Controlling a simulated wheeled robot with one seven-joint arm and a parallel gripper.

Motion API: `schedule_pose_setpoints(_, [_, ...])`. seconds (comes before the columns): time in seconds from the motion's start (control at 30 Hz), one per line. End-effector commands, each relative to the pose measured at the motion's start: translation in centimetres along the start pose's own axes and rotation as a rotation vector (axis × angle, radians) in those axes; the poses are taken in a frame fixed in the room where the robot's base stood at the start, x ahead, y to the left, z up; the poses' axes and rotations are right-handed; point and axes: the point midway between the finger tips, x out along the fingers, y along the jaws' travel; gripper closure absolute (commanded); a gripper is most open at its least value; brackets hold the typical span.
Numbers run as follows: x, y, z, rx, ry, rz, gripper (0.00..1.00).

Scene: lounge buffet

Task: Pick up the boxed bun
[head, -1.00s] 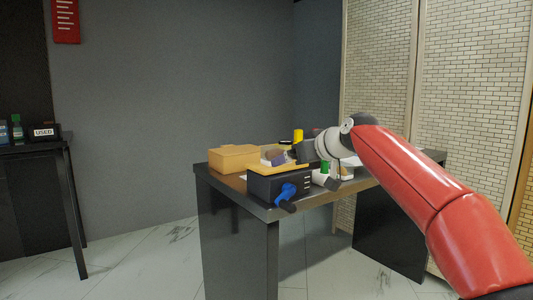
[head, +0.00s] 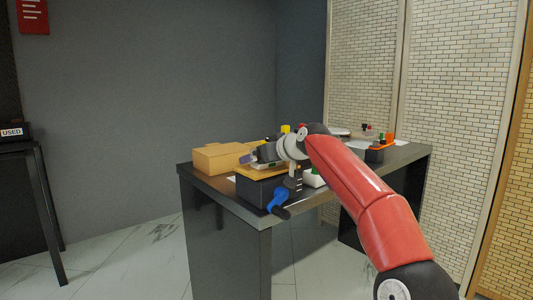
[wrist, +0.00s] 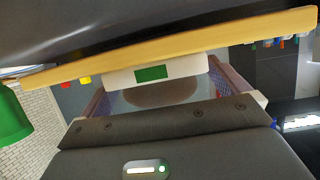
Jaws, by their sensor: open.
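The boxed bun (wrist: 160,94) shows in the wrist view as a brown rounded shape behind a pale, clear-looking surface. It lies between the two fingers of my gripper (wrist: 155,82), whose inner sides look purple. The fingers are open, with one on each side; I cannot tell whether either touches the box. A white unit with a green display (wrist: 152,73) is just beyond it, against a wooden board (wrist: 60,72). In the head view my gripper (head: 248,158) is low over the board (head: 258,172), and the bun is hidden or too small to make out.
The board tops a black box with a blue-handled part (head: 278,201) at the dark table's (head: 235,213) near corner. A tan carton (head: 220,158) stands close on the left. An orange-and-black holder (head: 378,152) stands far right. A side table is at far left.

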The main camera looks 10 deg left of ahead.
Motion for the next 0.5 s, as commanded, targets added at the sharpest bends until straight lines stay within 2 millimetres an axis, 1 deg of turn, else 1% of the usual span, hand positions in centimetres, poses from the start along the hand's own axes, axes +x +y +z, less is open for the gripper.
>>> schedule_pose_setpoints(0.07, [0.46, -0.05, -0.03, 0.000, 0.000, -0.001, 0.00])
schedule_pose_setpoints(0.27, [0.50, -0.02, 0.04, 0.000, 0.000, 0.000, 0.00])
schedule_pose_setpoints(0.37, [0.49, -0.02, 0.05, 0.000, 0.000, 0.000, 0.10])
schedule_pose_setpoints(0.5, [0.48, -0.03, 0.04, 0.000, 0.000, 0.000, 0.29])
